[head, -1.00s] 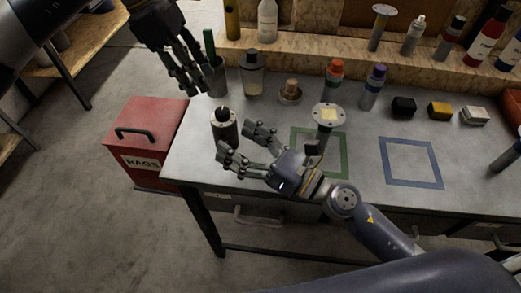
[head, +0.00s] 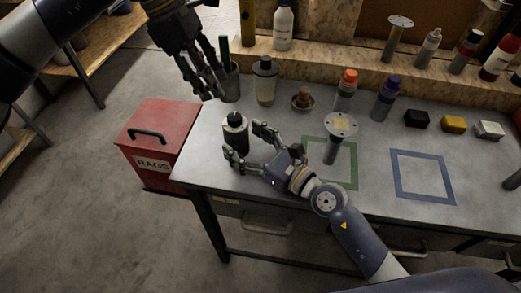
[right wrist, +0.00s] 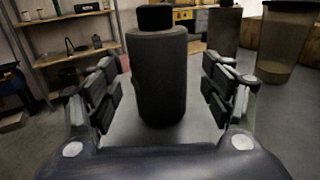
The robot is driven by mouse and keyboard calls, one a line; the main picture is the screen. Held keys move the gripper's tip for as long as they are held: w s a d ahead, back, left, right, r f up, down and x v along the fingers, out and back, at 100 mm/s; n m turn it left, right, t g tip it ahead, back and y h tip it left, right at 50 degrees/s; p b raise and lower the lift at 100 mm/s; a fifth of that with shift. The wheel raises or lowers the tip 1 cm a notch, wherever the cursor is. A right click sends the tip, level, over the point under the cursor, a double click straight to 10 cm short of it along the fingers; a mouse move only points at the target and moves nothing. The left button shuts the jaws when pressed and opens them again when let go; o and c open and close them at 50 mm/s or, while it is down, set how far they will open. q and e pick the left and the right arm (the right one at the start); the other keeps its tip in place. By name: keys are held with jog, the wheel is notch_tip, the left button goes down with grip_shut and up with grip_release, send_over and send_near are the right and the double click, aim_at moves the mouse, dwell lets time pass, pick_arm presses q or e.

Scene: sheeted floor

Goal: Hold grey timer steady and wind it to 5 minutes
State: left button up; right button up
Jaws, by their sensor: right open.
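The grey timer (head: 236,138) is a dark upright cylinder with a black knob on top, near the left end of the grey workbench. It also stands upright in the right wrist view (right wrist: 158,80), in line with the space between my fingers. My right gripper (head: 246,146) is open, with its fingers on either side of the timer's near part and gaps still showing on both sides. My left gripper (head: 208,92) hangs above and behind the timer, fingers pointing down and apart, empty. It is clear of the knob.
A cup with a green-handled tool (head: 230,82) stands behind the timer, close to my left gripper. A bottle (head: 265,82) and a small brown-topped dish (head: 303,98) stand to its right. A disc-topped post (head: 340,126) rises by the green square (head: 346,180). The red rags bin (head: 150,165) is left of the bench.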

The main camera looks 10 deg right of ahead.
aim_at(234, 116)
jog(key=shift+x, duration=1.55)
jog(key=c, duration=1.3)
pick_arm(q)
jog(key=o, duration=0.4)
jog(key=shift+c, duration=0.2)
jog(key=d+r+n+y, duration=0.3)
jog(key=d+n+y, duration=0.1)
jog(key=n, duration=0.6)
jog(key=shift+t, duration=0.3)
jog(key=f, duration=1.2)
jog(key=shift+s, duration=0.35)
jog(key=shift+c, duration=0.6)
